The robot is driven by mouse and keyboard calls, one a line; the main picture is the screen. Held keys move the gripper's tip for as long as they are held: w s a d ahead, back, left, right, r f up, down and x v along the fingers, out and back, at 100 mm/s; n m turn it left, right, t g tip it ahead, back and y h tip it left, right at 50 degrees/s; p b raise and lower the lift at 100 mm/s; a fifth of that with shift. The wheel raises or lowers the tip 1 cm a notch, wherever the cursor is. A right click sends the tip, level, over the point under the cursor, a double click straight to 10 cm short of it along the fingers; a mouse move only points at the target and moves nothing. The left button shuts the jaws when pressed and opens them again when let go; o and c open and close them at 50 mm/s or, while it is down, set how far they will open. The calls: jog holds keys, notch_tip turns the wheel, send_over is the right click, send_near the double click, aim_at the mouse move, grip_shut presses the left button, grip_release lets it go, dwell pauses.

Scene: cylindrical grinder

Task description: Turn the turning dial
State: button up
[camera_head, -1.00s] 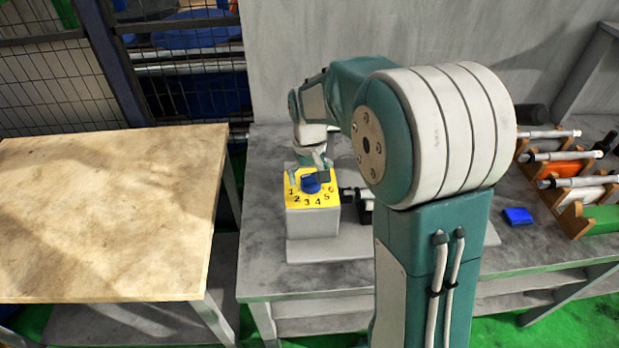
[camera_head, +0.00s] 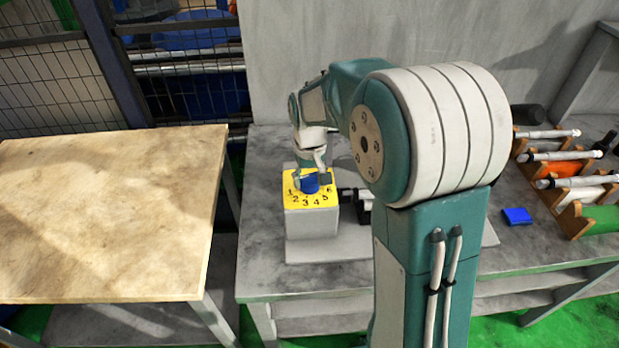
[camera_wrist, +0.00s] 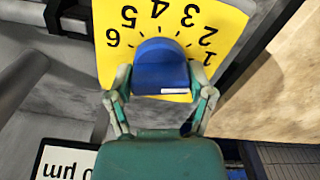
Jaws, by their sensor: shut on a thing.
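The turning dial is a blue knob (camera_head: 310,183) on a yellow face (camera_head: 320,200) with black numbers 1 to 6. The face tops a grey box on the grey workbench. In the wrist view the blue knob (camera_wrist: 160,65) fills the space between the fingers, and the yellow face (camera_wrist: 215,15) shows around it upside down. My gripper (camera_head: 311,178) reaches the dial from behind and above. In the wrist view my gripper (camera_wrist: 160,85) has one finger on each side of the knob and is shut on it. A small white mark shows on the knob's near edge.
A wooden table (camera_head: 110,210) stands to the left of the workbench (camera_head: 270,270), with a gap between. On the right are a small blue block (camera_head: 516,216) and racks (camera_head: 570,180) holding rods. A wall stands behind the workbench.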

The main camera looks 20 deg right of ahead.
jog(key=n, duration=0.5)
jog(key=shift+s+f, duration=0.2)
jog(key=shift+f, duration=0.1)
jog(key=n, duration=0.6)
jog(key=shift+n, duration=0.3)
jog(key=o, duration=1.1)
jog(key=shift+w, duration=0.15)
jog(key=shift+d+r, duration=0.1)
